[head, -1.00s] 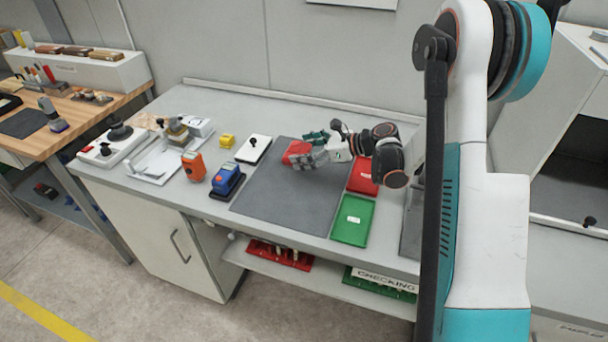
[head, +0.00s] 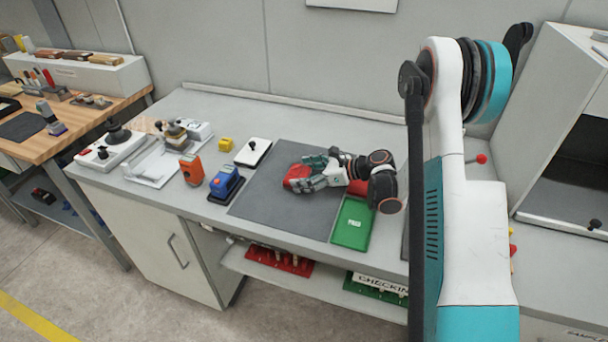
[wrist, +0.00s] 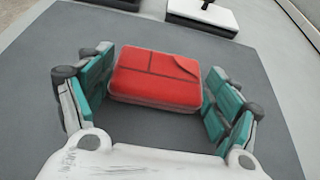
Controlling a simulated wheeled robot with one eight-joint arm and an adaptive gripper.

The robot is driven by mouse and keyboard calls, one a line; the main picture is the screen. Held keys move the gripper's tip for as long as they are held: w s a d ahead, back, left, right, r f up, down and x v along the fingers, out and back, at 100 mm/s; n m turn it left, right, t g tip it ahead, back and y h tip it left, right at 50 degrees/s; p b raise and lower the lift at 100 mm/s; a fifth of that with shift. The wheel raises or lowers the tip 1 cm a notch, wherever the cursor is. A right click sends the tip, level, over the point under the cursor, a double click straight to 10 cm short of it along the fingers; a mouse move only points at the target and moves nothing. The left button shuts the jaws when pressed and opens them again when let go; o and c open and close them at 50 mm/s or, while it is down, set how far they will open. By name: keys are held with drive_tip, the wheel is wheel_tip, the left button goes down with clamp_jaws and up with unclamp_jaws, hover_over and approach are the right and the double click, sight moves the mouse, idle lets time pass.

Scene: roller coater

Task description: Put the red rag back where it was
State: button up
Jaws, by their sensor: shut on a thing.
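The red rag (head: 295,174), a folded red block-like cloth, is over the dark grey mat (head: 262,205) on the bench. In the wrist view the rag (wrist: 155,80) lies between the two teal-and-grey fingers. My gripper (head: 300,172) is shut on it from both sides. The fingers hide part of the rag in the head view. I cannot tell whether the rag touches the mat or hangs slightly above it.
A red tray (head: 357,187), mostly hidden by my wrist, and a green tray (head: 352,225) are right of the mat. A blue device (head: 226,183), an orange device (head: 192,169), a yellow block (head: 226,144) and a white-topped box (head: 253,152) stand left. The mat's near part is clear.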

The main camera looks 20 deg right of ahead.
drive_tip(key=o, duration=1.1)
drive_tip(key=shift+s+d+r, duration=0.15)
drive_tip(key=shift+d+r, duration=0.05)
drive_tip(key=p+v, duration=0.1)
drive_tip(key=v, duration=0.6)
drive_tip(key=shift+p, duration=0.35)
